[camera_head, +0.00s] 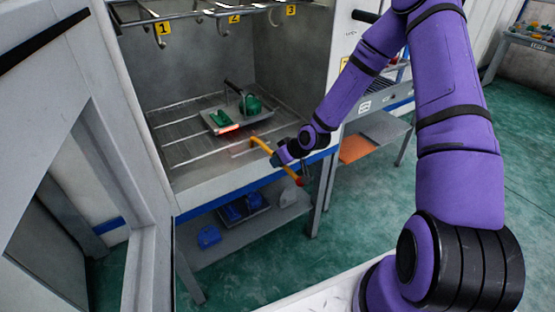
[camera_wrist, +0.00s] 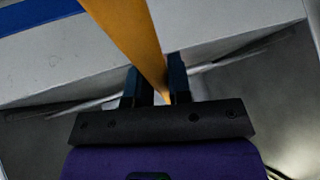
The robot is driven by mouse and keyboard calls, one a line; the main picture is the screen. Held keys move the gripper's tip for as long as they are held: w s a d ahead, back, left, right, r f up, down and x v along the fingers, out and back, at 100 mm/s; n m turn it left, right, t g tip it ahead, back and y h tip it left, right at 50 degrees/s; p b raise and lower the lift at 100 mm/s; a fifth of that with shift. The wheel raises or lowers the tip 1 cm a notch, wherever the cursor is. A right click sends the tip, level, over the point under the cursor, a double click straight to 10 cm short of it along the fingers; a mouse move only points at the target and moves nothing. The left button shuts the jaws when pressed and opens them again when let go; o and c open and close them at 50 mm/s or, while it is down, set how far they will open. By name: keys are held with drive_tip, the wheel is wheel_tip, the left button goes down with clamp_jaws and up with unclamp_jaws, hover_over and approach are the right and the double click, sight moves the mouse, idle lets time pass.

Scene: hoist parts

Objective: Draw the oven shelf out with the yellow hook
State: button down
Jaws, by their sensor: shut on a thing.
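The oven shelf (camera_head: 183,158), a rack of metal bars, lies inside the open grey oven. My gripper (camera_head: 284,157) is at the right side of the oven mouth, shut on the yellow hook (camera_head: 262,144). The hook's far end reaches in over the shelf, near the tray's front right. I cannot tell whether it touches a shelf bar. In the wrist view the yellow shaft (camera_wrist: 132,35) passes between the fingers of my gripper (camera_wrist: 154,85).
The oven door (camera_head: 140,270) stands open at the left. Numbered hooks (camera_head: 160,36) hang above the oven chamber. A lower ledge (camera_head: 262,222) holds blue parts (camera_head: 208,236). A side table (camera_head: 385,128) stands right of the oven. Green floor is clear in front.

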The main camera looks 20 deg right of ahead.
drive_tip(key=shift+s+d+f, duration=0.15)
drive_tip(key=shift+s, duration=0.6)
drive_tip(key=s+d, duration=0.2)
drive_tip(key=s, duration=0.9)
drive_tip(key=shift+s+d, duration=0.15)
drive_tip(key=shift+s, duration=0.15)
idle(0.7)
idle(0.4)
